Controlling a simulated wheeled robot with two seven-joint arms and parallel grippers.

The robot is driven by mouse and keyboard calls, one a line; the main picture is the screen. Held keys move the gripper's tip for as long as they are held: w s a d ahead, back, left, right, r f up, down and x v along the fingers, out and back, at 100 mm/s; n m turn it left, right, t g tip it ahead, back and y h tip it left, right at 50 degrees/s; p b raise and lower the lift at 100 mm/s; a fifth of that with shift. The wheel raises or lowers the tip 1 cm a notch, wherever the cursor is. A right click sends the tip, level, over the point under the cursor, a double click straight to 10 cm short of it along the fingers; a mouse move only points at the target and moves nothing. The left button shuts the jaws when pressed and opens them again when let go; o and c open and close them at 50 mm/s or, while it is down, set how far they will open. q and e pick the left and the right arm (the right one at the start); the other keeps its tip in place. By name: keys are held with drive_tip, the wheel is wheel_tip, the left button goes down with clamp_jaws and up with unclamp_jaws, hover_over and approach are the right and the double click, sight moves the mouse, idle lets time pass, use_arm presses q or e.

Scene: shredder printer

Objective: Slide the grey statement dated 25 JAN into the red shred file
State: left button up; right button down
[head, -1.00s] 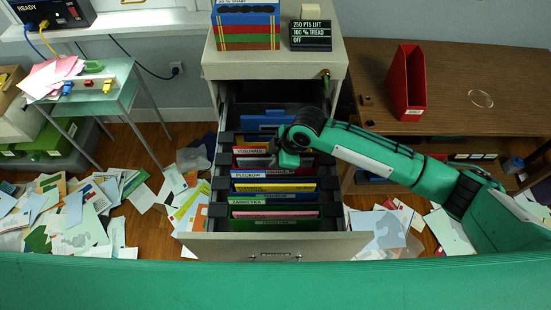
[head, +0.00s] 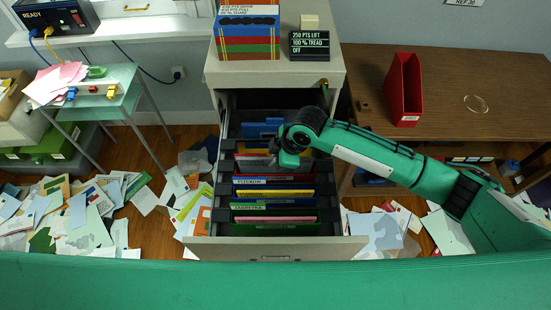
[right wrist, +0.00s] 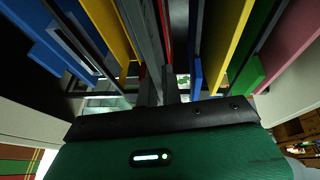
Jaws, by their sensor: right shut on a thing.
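My right gripper (head: 277,162) reaches down into the open file drawer, among the hanging folders. In the right wrist view its fingers (right wrist: 157,92) are shut on a thin grey sheet (right wrist: 149,40), which stands on edge between the folders. The sheet also shows as a grey strip (head: 256,164) beside the fingers in the head view. Its date cannot be read. A red upright file holder (head: 404,88) stands on the wooden desk at the right; I cannot read its label. A red folder also stands in the drawer close to the gripper. My left gripper is not in view.
The drawer (head: 345,245) holds several blue, yellow, green and pink folders close around the gripper. The cabinet top (head: 270,72) carries a striped box and a black sign. The wooden desk (head: 460,95) has free room around the holder. Loose papers cover the floor.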

wheel_tip(320, 180, up, 8)
drive_tip(key=p, duration=0.6)
drive_tip(key=shift+r+p, duration=0.1)
drive_tip(key=shift+p, duration=0.25)
